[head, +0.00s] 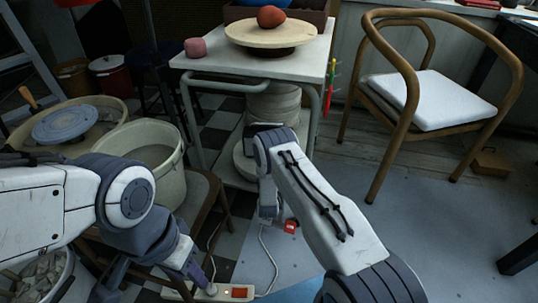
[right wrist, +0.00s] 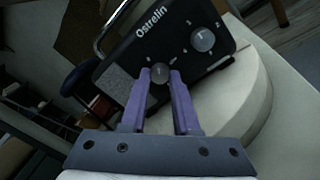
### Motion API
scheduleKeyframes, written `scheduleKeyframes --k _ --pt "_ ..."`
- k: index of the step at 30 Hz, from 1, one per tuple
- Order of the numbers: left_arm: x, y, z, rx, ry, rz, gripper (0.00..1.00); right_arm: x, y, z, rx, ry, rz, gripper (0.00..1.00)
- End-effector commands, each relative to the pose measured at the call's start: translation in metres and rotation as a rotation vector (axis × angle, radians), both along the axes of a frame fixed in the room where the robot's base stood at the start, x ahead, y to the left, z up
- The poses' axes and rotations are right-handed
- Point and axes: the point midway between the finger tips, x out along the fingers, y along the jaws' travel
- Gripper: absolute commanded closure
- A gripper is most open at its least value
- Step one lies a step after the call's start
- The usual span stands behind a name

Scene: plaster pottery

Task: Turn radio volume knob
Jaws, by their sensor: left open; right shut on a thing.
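The radio (right wrist: 128,62) is a dark box lettered "Ostrelin", with a grey speaker patch and two round grey knobs on its face. It looks tilted in the right wrist view. My right gripper (right wrist: 160,80) has its purple fingers closed around the nearer knob (right wrist: 159,72). The other knob (right wrist: 202,39), with numbers around it, is free. In the head view my right arm hides most of the radio and the gripper. My left gripper (head: 197,275) is low at the left, open and apart from the radio, close to a power strip.
A white table (head: 215,62) holds a turntable with a reddish ball. Pale round slabs (head: 274,104) sit beneath it. A beige bucket (head: 170,185) and pottery wheel (head: 64,124) are at left. A wooden chair (head: 430,95) is at right. A white cable and power strip (head: 225,292) lie below.

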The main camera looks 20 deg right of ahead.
Motion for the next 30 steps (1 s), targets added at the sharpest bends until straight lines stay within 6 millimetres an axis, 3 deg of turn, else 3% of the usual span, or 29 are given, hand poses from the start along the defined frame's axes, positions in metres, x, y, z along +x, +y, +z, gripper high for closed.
scheduleKeyframes --k 15,30 --pt "0.000 0.000 0.014 0.000 0.000 0.000 0.58 0.000 0.000 0.001 -0.400 0.161 0.000 1.00" --pt "0.000 0.000 0.017 0.000 0.000 0.000 0.58 0.000 0.000 0.001 -0.545 0.219 -0.001 1.00"
